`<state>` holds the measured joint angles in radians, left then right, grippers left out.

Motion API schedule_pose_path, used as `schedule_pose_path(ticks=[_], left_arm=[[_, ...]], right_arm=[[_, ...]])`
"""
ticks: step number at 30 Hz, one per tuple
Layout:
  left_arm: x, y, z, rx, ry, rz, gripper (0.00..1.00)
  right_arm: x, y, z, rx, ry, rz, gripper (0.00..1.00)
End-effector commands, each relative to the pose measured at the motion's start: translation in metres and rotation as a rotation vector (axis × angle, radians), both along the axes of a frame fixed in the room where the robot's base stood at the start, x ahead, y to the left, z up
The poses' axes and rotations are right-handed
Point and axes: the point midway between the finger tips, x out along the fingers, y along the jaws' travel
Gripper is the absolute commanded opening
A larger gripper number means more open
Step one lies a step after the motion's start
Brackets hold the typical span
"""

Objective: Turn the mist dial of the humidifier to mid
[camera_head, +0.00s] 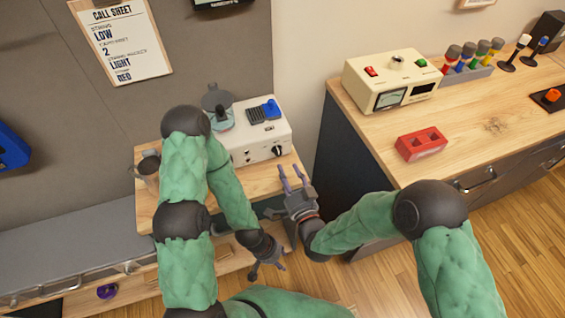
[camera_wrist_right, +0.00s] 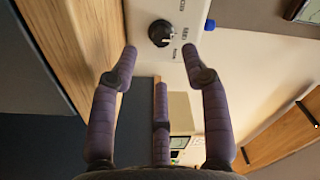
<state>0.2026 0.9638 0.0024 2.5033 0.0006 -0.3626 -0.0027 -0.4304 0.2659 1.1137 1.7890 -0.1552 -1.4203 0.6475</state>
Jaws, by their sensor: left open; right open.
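The humidifier, a white box (camera_head: 246,142), stands on a small wooden table in the middle of the head view. Its black mist dial (camera_head: 277,151) is on the front face. In the right wrist view the dial (camera_wrist_right: 161,33) is a round black knob with a light pointer mark, with small labels too blurred to read. My right gripper (camera_head: 292,176) is open and empty, just in front of and below the dial, apart from it. In the right wrist view its fingers (camera_wrist_right: 160,62) spread below the dial. My left gripper (camera_head: 268,270) is open and empty, low beside the table front.
A grey mug (camera_head: 149,165) stands at the table's left edge, behind my left arm. On the right, a wooden-topped cabinet (camera_head: 375,128) holds a cream meter box (camera_head: 378,75) and a red block (camera_head: 421,144). A call sheet (camera_head: 120,45) hangs on the wall.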

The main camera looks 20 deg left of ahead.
Motion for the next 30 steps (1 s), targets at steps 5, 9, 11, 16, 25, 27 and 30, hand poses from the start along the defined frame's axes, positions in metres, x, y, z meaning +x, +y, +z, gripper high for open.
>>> schedule_pose_path(ticks=[5,9,11,16,25,27,30], left_arm=[[0.000,0.000,0.000,0.000,0.000,0.000,0.46],[0.000,0.000,0.000,0.000,0.000,0.000,0.46],[0.000,0.000,0.000,0.000,0.000,0.000,0.46],[0.000,0.000,0.000,0.000,0.000,0.000,0.46],[0.000,0.000,0.000,0.000,0.000,0.000,0.46],[0.000,0.000,0.000,0.000,0.000,0.000,0.46],[0.000,0.000,0.000,0.000,0.000,0.000,0.46]], right_arm=[[-0.028,-0.020,-0.001,0.000,0.002,-0.001,0.47],[-0.042,-0.029,-0.001,0.000,0.002,0.000,0.47],[-0.046,-0.032,-0.002,0.000,0.001,0.001,0.47],[-0.051,-0.035,-0.002,-0.001,0.001,0.000,0.47],[-0.051,-0.035,-0.002,0.000,0.001,0.001,0.47],[-0.050,-0.035,-0.002,0.000,0.001,0.001,0.47],[-0.050,-0.035,-0.002,0.000,0.001,0.001,0.47]])
